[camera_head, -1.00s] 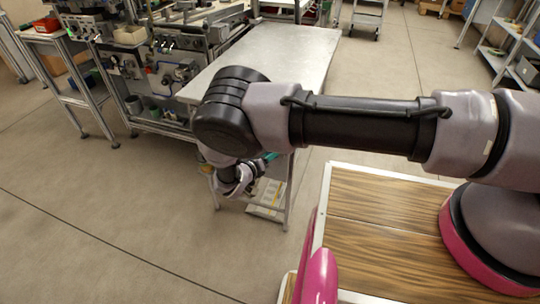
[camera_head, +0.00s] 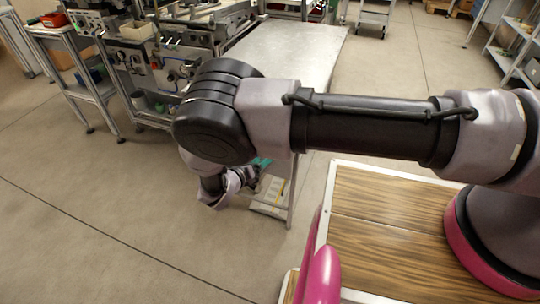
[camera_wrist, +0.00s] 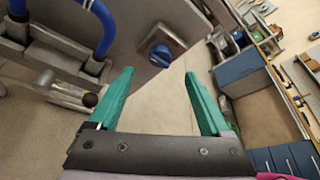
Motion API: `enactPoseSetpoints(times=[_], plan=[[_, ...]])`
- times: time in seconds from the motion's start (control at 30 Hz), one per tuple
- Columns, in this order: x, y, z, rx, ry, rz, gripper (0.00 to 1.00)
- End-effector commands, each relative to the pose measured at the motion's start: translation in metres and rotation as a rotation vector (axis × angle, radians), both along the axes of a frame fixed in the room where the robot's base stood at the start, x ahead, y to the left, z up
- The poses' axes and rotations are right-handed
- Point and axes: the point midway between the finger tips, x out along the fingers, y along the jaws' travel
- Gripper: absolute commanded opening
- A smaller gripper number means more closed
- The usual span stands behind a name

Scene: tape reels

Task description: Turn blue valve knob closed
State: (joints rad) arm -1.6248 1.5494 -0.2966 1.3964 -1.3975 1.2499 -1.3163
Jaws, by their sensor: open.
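The blue valve knob (camera_wrist: 160,55) shows in the wrist view, on a grey plate at the upper middle. It lies beyond my gripper (camera_wrist: 160,74), between the lines of its two teal fingers. The fingers are open and empty, and a gap shows between them and the knob. In the head view only a bit of teal finger (camera_head: 262,163) shows beside my wrist, low by the metal table. I cannot make out the knob for certain in the head view.
Floor at the lower left is clear.

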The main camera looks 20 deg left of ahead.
Motion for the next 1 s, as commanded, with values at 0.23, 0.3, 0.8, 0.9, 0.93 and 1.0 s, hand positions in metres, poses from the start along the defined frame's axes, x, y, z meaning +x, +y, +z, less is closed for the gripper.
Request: enactPoseSetpoints(times=[0.23, 0.3, 0.8, 0.9, 0.93, 1.0], plan=[[-0.024, 0.007, 0.008, -0.001, 0.000, 0.000, 0.81], [-0.026, 0.008, 0.009, -0.001, 0.000, 0.000, 0.81], [-0.024, 0.008, 0.011, 0.006, 0.001, -0.010, 0.81], [-0.013, 0.006, 0.027, 0.055, 0.011, -0.069, 0.81], [-0.007, 0.004, 0.035, 0.080, 0.015, -0.100, 0.81], [0.009, -0.003, 0.060, 0.160, 0.027, -0.199, 0.81]])
